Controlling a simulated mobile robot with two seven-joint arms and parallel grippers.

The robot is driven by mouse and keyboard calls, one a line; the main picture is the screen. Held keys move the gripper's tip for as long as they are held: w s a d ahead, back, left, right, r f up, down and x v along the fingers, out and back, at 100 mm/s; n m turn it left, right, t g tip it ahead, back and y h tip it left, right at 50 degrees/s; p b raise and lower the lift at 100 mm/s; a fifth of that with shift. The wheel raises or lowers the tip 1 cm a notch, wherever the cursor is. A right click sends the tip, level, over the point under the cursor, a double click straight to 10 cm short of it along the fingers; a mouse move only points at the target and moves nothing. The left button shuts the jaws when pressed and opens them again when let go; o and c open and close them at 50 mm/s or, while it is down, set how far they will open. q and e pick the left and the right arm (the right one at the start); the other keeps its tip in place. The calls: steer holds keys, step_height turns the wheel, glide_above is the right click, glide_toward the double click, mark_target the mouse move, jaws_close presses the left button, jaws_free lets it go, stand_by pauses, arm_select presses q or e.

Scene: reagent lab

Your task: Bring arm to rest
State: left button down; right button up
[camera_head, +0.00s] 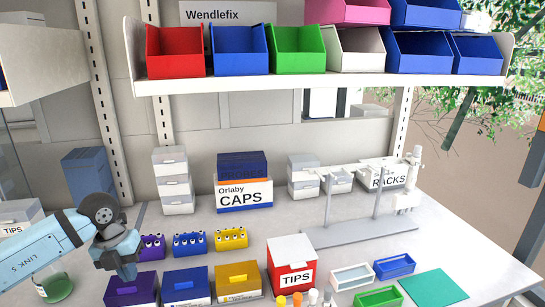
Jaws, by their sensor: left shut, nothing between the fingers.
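My left arm (45,245) comes in from the left edge, light blue with a dark round joint near its end. My left gripper (127,273) points down at the lower left, shut and empty. Its fingertips overlap the back edge of a dark purple box (131,291) in the picture. I cannot tell whether they touch it. My right gripper is out of view.
A bottle of green liquid (58,287) stands beside my left arm. Purple (152,247), blue (189,245) and yellow (231,239) racks stand behind the boxes. A red TIPS box (291,265) and a metal stand (350,232) are further right. A bin shelf (320,82) hangs above.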

mark_target(123, 289)
arm_select(q)
steer(key=w+a+r+n+y, duration=0.1)
steer(key=a+r+y, duration=0.1)
steer(key=a, duration=0.2)
step_height(123, 289, down, 6)
steer(key=b, duration=0.4)
steer(key=shift+w+f, duration=0.15)
steer(key=shift+f, duration=0.1)
steer(key=shift+d+f, duration=0.1)
stand_by(1.6)
steer(key=shift+f+b, duration=0.7)
steer(key=shift+f, duration=0.55)
steer(key=shift+s+f, duration=0.15)
steer(key=shift+s, duration=0.05)
